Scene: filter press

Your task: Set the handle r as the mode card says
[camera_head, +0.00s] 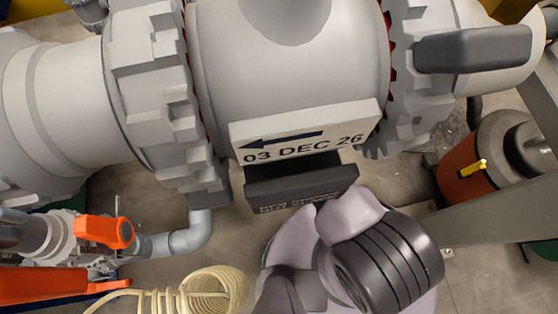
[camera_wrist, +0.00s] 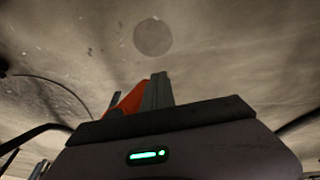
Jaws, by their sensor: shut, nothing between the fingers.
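A white card (camera_head: 305,130) on the big grey pipe body carries a dark arrow pointing left and the text "03 DEC 26". A dark plate (camera_head: 300,185) below it has lettering too small to read. A dark grey handle (camera_head: 472,48) lies roughly level across the pipe at the upper right. An orange handle (camera_head: 103,231) sits on a small valve at the lower left. I cannot tell which is handle r. My gripper (camera_wrist: 157,78) is shut and empty in the wrist view. An orange part (camera_wrist: 127,103) shows beside its fingers; I cannot tell whether they touch.
A coiled cream hose (camera_head: 210,290) and a grey elbow pipe (camera_head: 188,238) are low in the head view. An orange and grey drum (camera_head: 470,165) and a grey beam (camera_head: 490,220) are at right. My arm fills the lower middle.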

